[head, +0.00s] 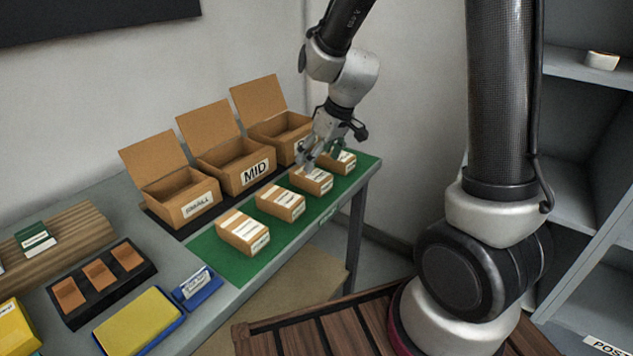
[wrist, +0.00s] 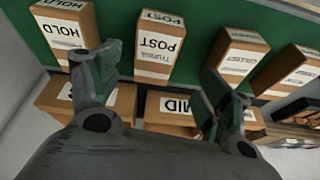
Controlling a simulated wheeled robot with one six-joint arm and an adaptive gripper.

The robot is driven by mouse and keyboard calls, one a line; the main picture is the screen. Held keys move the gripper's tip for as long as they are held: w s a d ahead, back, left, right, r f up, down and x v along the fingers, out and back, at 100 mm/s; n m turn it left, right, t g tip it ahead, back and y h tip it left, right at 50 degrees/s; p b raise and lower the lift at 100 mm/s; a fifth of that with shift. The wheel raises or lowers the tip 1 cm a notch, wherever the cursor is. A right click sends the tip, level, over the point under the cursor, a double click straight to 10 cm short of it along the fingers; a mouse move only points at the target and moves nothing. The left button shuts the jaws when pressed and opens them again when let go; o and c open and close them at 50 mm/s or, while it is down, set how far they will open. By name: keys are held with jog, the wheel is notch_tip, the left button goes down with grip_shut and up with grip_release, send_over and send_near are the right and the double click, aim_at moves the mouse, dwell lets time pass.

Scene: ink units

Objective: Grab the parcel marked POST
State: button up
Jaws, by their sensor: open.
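The parcel marked POST (wrist: 160,45) is a brown box with a white label, reading upside down in the wrist view. In the head view it is the second parcel from the right (head: 311,181) on the green mat (head: 203,250). My gripper (head: 318,160) is open and empty over the far end of the row, close to this parcel. In the wrist view the fingers (wrist: 160,68) stand apart, with the POST parcel between and beyond them. Whether a finger touches it I cannot tell.
A HOLD parcel (wrist: 66,32) is beside it on one side, a COLLECT parcel (wrist: 234,55) on the other, with another parcel (head: 243,233) at the row's near end. Open cartons, one marked MID (head: 255,173), stand behind the row. A black tray (head: 145,277) is at the left.

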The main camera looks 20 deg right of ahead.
aim_at(311, 175)
jog(key=shift+w+d+r+n+t, duration=0.1)
jog(key=shift+w+n+t, duration=0.2)
jog(key=shift+w, duration=0.25)
jog(key=shift+f, duration=0.2)
jog(key=x, duration=0.7)
jog(key=shift+s+f, duration=0.25)
jog(key=shift+f, duration=0.25)
jog(key=c, duration=1.2)
